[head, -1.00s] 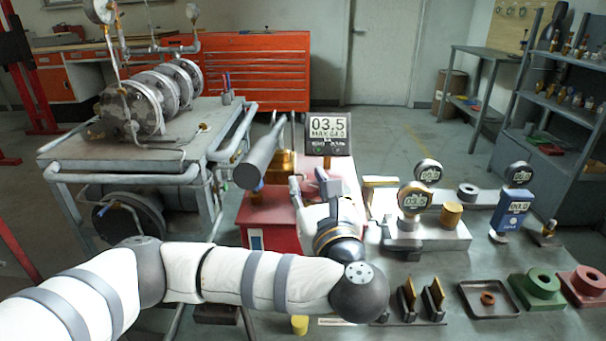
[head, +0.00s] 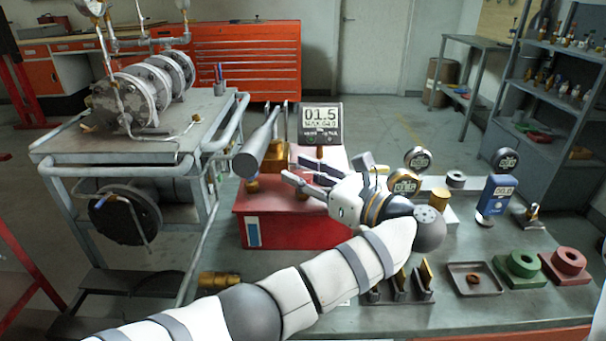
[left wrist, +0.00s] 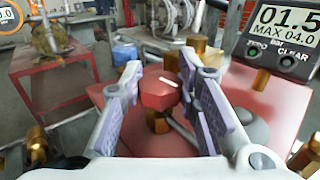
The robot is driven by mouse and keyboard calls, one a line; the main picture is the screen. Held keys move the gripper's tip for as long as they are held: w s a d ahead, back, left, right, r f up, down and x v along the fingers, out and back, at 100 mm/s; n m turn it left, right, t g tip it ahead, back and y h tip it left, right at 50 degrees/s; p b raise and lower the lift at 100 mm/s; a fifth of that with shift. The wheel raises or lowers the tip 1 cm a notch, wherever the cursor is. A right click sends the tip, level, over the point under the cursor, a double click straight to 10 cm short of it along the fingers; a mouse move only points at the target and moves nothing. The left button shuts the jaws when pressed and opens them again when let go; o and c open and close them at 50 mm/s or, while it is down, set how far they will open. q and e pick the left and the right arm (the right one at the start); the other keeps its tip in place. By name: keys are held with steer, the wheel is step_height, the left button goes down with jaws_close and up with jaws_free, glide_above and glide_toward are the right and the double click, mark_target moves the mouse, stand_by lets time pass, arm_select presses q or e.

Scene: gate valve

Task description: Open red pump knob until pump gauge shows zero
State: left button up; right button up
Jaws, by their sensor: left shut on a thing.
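The pump gauge (head: 320,123) is a dark-framed digital display on the red pump box (head: 285,229). It reads 01.5, with MAX 04.0 below; the left wrist view also shows the gauge (left wrist: 281,36). My left gripper (head: 297,178) is over the top of the red box, its fingers pointing left. In the left wrist view the red knob (left wrist: 157,92) sits between the purple-grey pads of my left gripper (left wrist: 160,72), which is shut on it. A brass stem shows below the knob. In the head view I cannot make out the knob. My right gripper is not in view.
A grey pump handle (head: 258,150) rises close to the left of my gripper. Round gauges (head: 407,183), a blue meter (head: 494,195), a dark tray (head: 474,279) and green (head: 521,264) and red (head: 568,262) blocks stand on the bench at right.

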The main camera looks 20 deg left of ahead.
mark_target(302, 173)
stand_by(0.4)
arm_select(q)
steer(key=o, duration=1.2)
steer(key=shift+a, duration=0.1)
step_height(302, 173, up, 10)
steer(key=shift+f, duration=0.1)
